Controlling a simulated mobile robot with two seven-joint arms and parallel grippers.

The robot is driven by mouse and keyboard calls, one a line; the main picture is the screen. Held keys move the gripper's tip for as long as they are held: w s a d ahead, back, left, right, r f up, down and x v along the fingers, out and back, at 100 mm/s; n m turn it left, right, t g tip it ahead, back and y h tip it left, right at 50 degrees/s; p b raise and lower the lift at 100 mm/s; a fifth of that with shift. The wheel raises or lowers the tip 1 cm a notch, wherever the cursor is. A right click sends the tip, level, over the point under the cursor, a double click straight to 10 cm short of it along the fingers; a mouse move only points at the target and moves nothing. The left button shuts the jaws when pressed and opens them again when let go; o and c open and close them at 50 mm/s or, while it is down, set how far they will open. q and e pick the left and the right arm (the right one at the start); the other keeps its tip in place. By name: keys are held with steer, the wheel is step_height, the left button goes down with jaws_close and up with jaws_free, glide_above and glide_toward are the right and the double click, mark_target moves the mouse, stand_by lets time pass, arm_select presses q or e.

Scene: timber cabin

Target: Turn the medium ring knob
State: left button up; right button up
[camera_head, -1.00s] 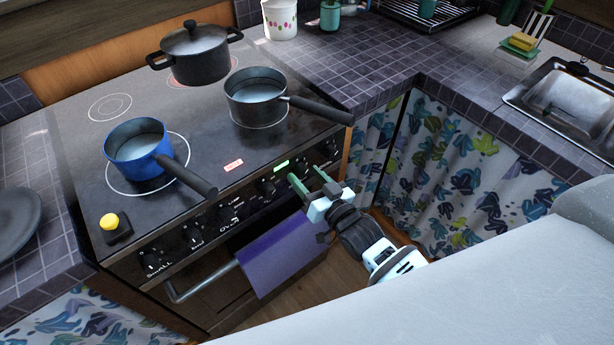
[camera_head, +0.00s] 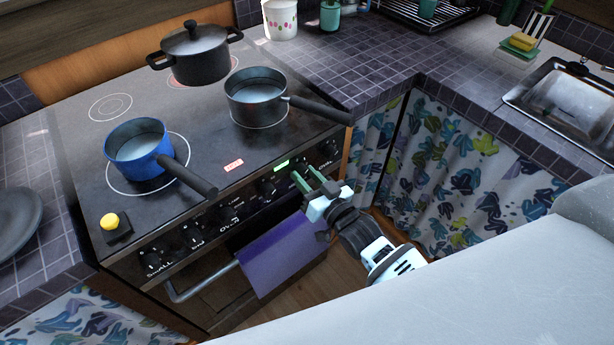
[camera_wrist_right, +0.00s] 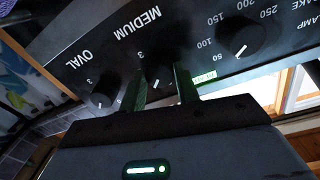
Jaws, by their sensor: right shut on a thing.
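The medium ring knob (camera_wrist_right: 157,75) is a dark round knob with a white mark on the stove's front panel, beside the word MEDIUM in the right wrist view. My right gripper (camera_wrist_right: 162,84) has one green finger on each side of it and is shut on it. In the head view my right gripper (camera_head: 304,175) reaches the panel from the right and largely hides this knob. My left gripper is not in view.
The oval knob (camera_wrist_right: 103,94) and a temperature knob (camera_wrist_right: 240,38) flank the held knob. A blue saucepan (camera_head: 138,150), a dark saucepan (camera_head: 255,97) and a lidded pot (camera_head: 198,62) stand on the hob. A purple towel (camera_head: 282,255) hangs on the oven rail below my gripper.

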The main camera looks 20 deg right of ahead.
steer(key=n, duration=0.4)
steer(key=shift+n, duration=0.3)
steer(key=n, duration=0.4)
steer(key=shift+f+n, duration=0.1)
steer(key=shift+n, duration=0.6)
steer(key=o, duration=1)
steer(key=shift+c, duration=0.2)
steer(key=v, duration=0.7)
steer(key=shift+s+d, duration=0.2)
steer(key=shift+s, duration=0.15)
steer(key=shift+f, duration=0.15)
